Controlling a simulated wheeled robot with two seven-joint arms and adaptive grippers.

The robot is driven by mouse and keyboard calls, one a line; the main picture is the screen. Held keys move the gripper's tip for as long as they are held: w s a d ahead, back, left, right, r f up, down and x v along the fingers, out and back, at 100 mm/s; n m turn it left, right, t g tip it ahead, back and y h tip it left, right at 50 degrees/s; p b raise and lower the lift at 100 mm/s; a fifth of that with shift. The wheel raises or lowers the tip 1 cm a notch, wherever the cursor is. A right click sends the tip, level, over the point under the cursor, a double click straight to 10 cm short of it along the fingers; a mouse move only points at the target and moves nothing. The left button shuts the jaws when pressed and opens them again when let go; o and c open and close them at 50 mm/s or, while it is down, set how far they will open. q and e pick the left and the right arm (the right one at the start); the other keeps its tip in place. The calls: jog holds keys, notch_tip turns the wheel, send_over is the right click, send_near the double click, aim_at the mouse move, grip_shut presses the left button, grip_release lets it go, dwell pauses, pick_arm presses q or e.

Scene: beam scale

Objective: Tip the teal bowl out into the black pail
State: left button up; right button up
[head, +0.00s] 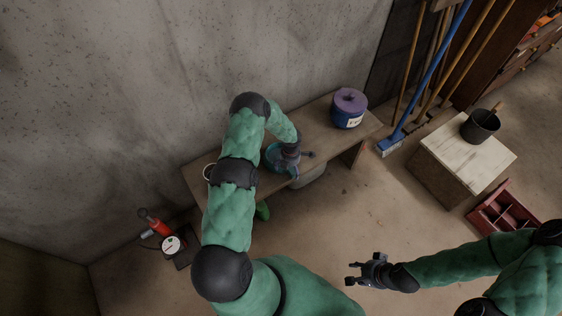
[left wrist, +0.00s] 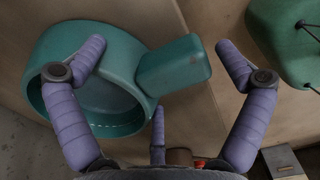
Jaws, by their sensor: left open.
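The teal bowl (head: 270,155) sits on the wooden bench, partly hidden by my left arm in the head view. In the left wrist view the bowl (left wrist: 48,70) shows a round rim and a blocky teal handle (left wrist: 172,66). My left gripper (head: 300,164) is over the bowl's handle side. Its fingers (left wrist: 163,55) are spread on either side of the handle, not closed on it. The black pail (head: 479,127) stands on a pale-topped wooden box at the right, with a wooden stick showing in it. My right gripper (head: 352,273) is open and empty above the floor.
The bench (head: 318,124) runs along the concrete wall. Brooms (head: 425,80) lean behind the box (head: 470,155). A red divided tray (head: 503,209) lies on the floor.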

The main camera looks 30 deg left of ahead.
pick_arm(q)
jog(key=shift+r, duration=0.1)
grip_shut()
dwell(0.3)
notch_tip(320, 180, up, 10)
jog(key=p, duration=0.4)
jog(key=c, duration=1.6)
grip_release()
grip_shut()
